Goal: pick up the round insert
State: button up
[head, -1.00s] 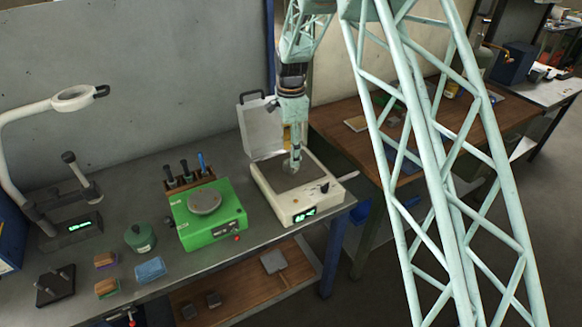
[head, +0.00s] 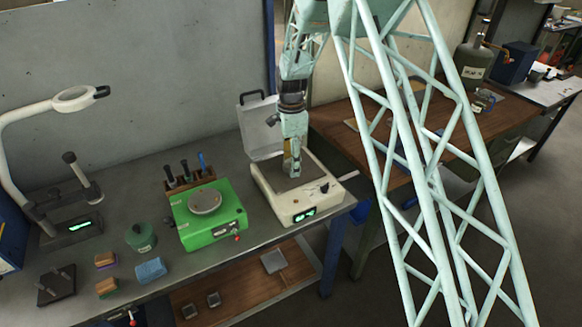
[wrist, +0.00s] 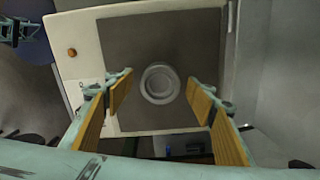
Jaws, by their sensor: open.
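The round insert (wrist: 160,84) is a grey disc with a raised ring. It lies flat on the dark square plate (wrist: 190,40) of a cream bench device (head: 297,203). In the wrist view my gripper (wrist: 161,95) is open, its yellow-padded fingers on either side of the insert with a gap to each. In the head view my gripper (head: 291,172) points down over the plate. It hides the insert there. I cannot tell how far the fingertips are above the plate.
The device's clear lid (head: 262,130) stands open behind the plate. A green device (head: 212,225) with a round grey top stands to the left, with a wooden tool rack (head: 188,181) behind it. A wooden table (head: 340,128) stands to the right.

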jog(key=shift+c, duration=0.7)
jog(key=c, duration=1.2)
jog(key=shift+o, duration=0.2)
jog(key=shift+r, duration=0.15)
jog(key=shift+w+r, duration=0.1)
jog(key=shift+r, duration=1.6)
jog(key=s+d, duration=0.1)
jog(key=s, duration=0.4)
jog(key=s+d+r+b, duration=0.1)
jog(key=s+d, duration=0.1)
jog(key=s, duration=0.3)
jog(key=s+d, duration=0.1)
jog(key=s, duration=0.4)
jog(key=shift+s+d+r+b, duration=0.2)
jog(key=shift+s+b, duration=0.05)
jog(key=shift+b, duration=0.15)
